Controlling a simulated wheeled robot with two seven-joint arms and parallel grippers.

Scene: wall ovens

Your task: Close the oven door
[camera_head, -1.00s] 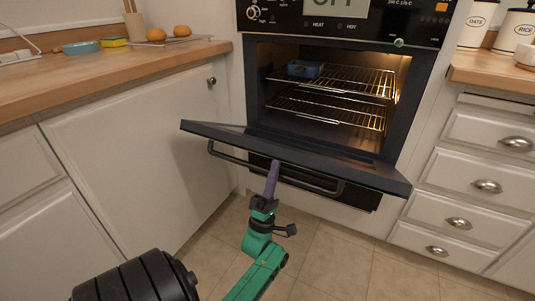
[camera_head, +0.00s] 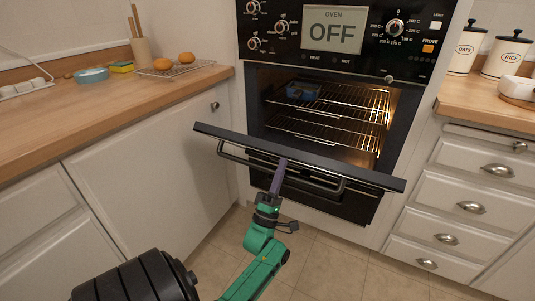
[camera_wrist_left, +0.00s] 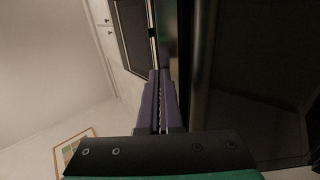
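The black oven door (camera_head: 340,168) is partly open, tilted outward, with its upper edge toward me. Its bar handle (camera_head: 240,161) runs along the outer face. My left gripper (camera_head: 279,178) points up at the outer face of the door, beside the handle. In the left wrist view its purple fingers (camera_wrist_left: 161,88) are close together with only a thin gap and nothing visible held. A dark bar, seemingly the handle (camera_wrist_left: 204,65), runs just right of them. Whether the fingertips touch the door is unclear. My right gripper is not in view.
The lit oven (camera_head: 330,120) has wire racks and a blue dish (camera_head: 302,91) on the upper one. A cabinet (camera_head: 150,155) stands left and drawers (camera_head: 480,190) right. The display reads OFF. The tiled floor (camera_head: 330,265) is clear.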

